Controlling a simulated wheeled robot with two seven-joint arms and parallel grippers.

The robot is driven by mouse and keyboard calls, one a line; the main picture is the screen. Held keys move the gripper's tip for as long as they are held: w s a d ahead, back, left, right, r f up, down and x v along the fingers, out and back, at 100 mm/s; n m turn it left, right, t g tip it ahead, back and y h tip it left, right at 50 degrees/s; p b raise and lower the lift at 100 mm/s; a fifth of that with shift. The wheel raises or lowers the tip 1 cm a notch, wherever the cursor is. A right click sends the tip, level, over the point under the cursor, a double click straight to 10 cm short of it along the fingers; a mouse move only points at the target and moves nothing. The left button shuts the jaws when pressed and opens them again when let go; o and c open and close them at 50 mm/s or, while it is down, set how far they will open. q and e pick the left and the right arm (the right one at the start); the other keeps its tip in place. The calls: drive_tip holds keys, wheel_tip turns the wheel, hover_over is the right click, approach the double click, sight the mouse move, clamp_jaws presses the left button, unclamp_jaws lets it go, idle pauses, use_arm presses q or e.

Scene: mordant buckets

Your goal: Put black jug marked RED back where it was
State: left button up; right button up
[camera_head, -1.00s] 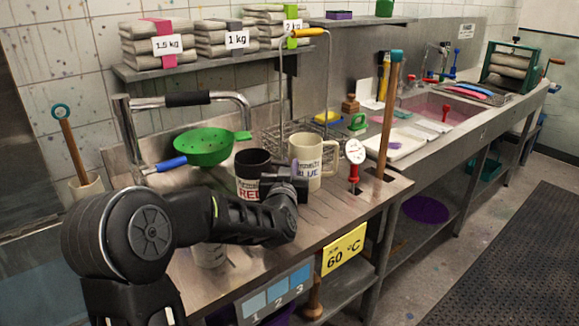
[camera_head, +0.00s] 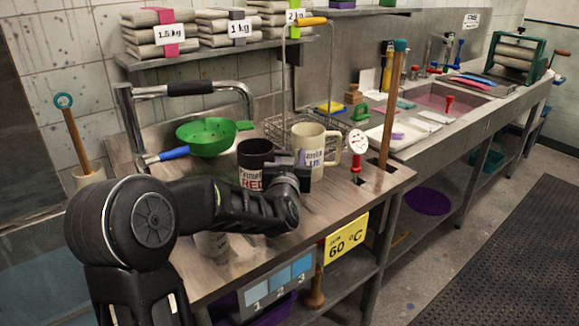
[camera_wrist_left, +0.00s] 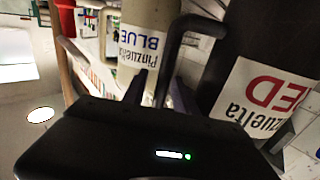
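The black jug marked RED (camera_head: 254,163) stands upright on the wooden worktop (camera_head: 232,262), left of the cream jug marked BLUE (camera_head: 314,151). My left gripper (camera_head: 303,178) is at the black jug's handle side, low in front of the two jugs. In the left wrist view, the black jug (camera_wrist_left: 235,55) is at the right and its handle (camera_wrist_left: 188,38) reaches down between my fingers (camera_wrist_left: 158,92), which look apart. The cream jug (camera_wrist_left: 150,15) is just beyond. Contact with the handle is hard to make out. My right gripper is not in view.
A green strainer (camera_head: 206,137) rests behind left, and a wire basket (camera_head: 285,130) stands behind the jugs. A red-stemmed dial thermometer (camera_head: 357,148) and an upright wooden stick (camera_head: 391,110) stand to the right. The worktop's front carries a yellow 60 °C sign (camera_head: 345,239).

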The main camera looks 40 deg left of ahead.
use_arm(q)
drive_tip(key=b+v, duration=0.1)
drive_tip(key=v, duration=1.1)
drive_tip(key=shift+o, duration=0.6)
drive_tip(key=o, duration=1.3)
drive_tip(key=shift+o, duration=0.2)
drive_tip(key=shift+s, duration=0.1)
drive_tip(key=b+v, duration=0.7)
drive_tip(key=b, duration=0.1)
drive_tip(key=shift+s+d, duration=0.2)
